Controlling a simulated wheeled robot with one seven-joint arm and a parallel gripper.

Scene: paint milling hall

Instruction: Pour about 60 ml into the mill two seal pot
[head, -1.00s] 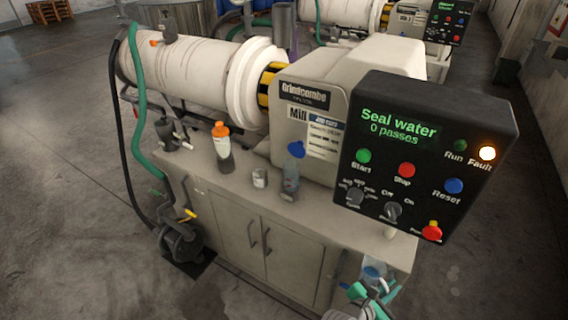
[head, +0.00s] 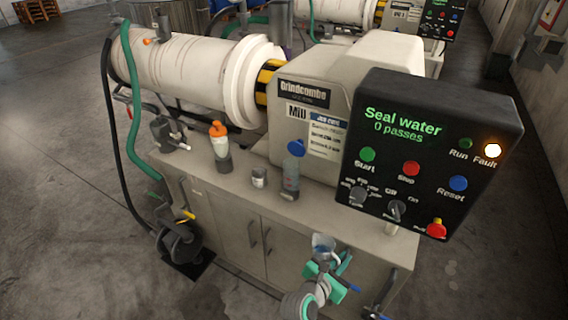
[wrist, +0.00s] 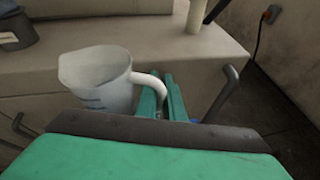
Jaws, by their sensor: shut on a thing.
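My gripper (head: 328,277) is shut on the handle of a translucent measuring jug (head: 322,244), in front of the cabinet's front edge. In the wrist view the jug (wrist: 97,78) stands about upright, with its white handle between the green fingers (wrist: 162,98). Blue marks show on its wall; its fill level cannot be told. On the cabinet top stand an orange-capped bottle (head: 220,150), a small grey cup-like pot (head: 259,177) and a clear blue-capped bottle (head: 291,177). I cannot read a label naming the seal pot.
The control panel (head: 430,150) reads "Seal water 0 passes", with its Fault lamp lit, and overhangs the cabinet's right part. The mill (head: 190,70) lies behind the bottles. The cabinet top (head: 320,208) is bare along its front right.

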